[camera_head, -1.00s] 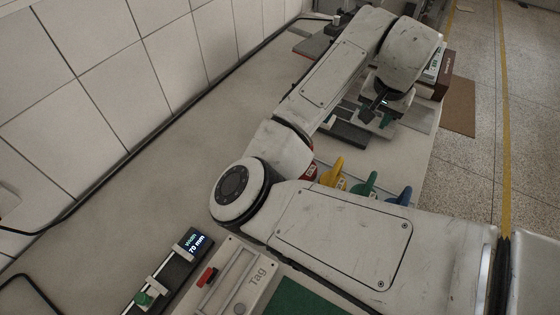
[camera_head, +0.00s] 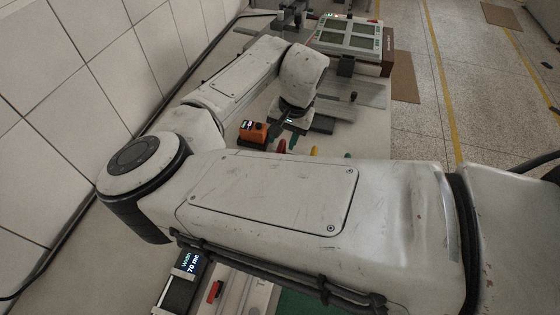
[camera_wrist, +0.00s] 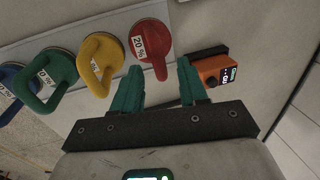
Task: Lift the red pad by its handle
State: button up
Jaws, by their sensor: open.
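The red pad (camera_wrist: 148,38) is a round disc with a "20 %" label and a red handle. In the wrist view it lies on the pale bench just beyond my gripper (camera_wrist: 159,68). My gripper is open, with one green finger on each side of the handle's near end; I cannot tell how far above it the fingers are. In the head view only a small part of the red pad (camera_head: 282,146) shows behind my arm, close to my gripper (camera_head: 290,122).
Yellow (camera_wrist: 101,62), green (camera_wrist: 55,75) and blue (camera_wrist: 18,80) pads lie in a row left of the red one. An orange device (camera_wrist: 215,70) with a small display sits close to the right finger. Boxed equipment (camera_head: 350,40) stands at the far bench end.

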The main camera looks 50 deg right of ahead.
aim_at(281, 145)
jog(key=shift+w+a+f+p, duration=0.1)
jog(key=shift+w+f+p, duration=0.15)
jog(key=shift+f, duration=0.85)
jog(key=shift+w+a+f+p, duration=0.1)
jog(key=shift+f+p, duration=0.1)
jog(key=shift+f, duration=0.85)
grip_shut()
jog(key=shift+d+r, duration=0.1)
